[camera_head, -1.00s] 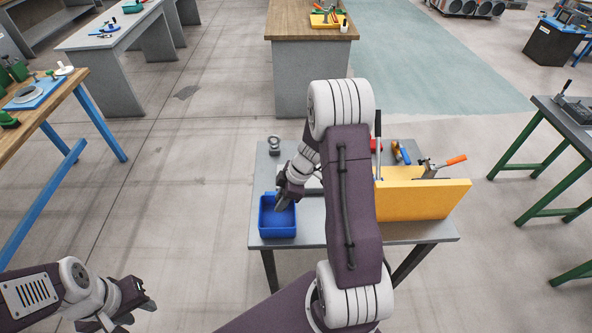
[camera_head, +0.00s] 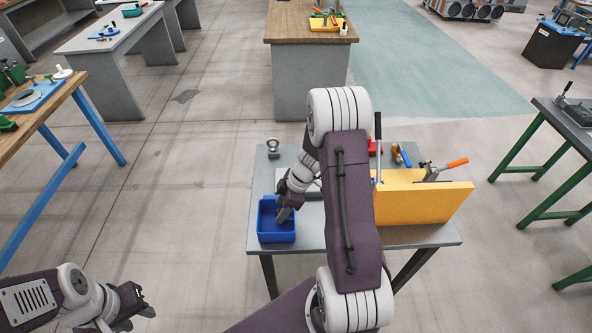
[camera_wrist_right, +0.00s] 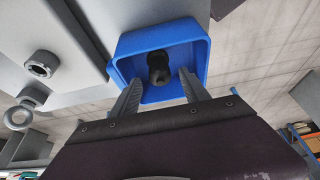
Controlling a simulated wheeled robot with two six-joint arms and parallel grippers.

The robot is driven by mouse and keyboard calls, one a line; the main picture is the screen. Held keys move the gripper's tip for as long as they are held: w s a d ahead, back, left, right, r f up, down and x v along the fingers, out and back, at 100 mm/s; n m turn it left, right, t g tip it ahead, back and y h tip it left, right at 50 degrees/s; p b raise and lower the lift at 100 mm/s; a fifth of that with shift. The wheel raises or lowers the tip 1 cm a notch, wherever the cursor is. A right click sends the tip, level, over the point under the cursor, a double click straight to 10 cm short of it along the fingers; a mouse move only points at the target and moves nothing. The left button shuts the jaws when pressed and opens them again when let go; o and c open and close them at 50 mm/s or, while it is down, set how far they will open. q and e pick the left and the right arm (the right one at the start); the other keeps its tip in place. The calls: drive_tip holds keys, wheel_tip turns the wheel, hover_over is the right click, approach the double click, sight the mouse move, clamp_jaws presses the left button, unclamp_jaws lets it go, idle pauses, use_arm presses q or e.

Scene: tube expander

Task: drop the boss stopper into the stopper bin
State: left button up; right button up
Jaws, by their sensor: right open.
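The stopper bin is a blue open box (camera_head: 268,236) at the left front of the grey table; it fills the middle of the right wrist view (camera_wrist_right: 203,45). The boss stopper (camera_wrist_right: 158,66) is a black, rounded piece seen within the bin's outline; I cannot tell whether it rests on the bottom. My right gripper (camera_head: 284,214) is over the bin. Its two fingers (camera_wrist_right: 161,79) stand apart, with the stopper beyond them and not clamped. My left gripper (camera_head: 144,301) is at the lower left, away from the table, with its fingers seemingly apart.
A yellow block (camera_head: 420,202) with an orange-handled clamp (camera_head: 446,166) stands at the table's right. A grey ring-shaped part (camera_head: 273,148) sits at the back left corner. Red (camera_head: 374,147) and blue-orange tools (camera_head: 400,155) lie behind my right arm.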

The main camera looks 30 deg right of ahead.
drive_tip(key=v, duration=0.8)
drive_tip(key=shift+d+r+b, duration=0.15)
drive_tip(key=shift+r+b, duration=0.15)
drive_tip(key=shift+s, duration=0.15)
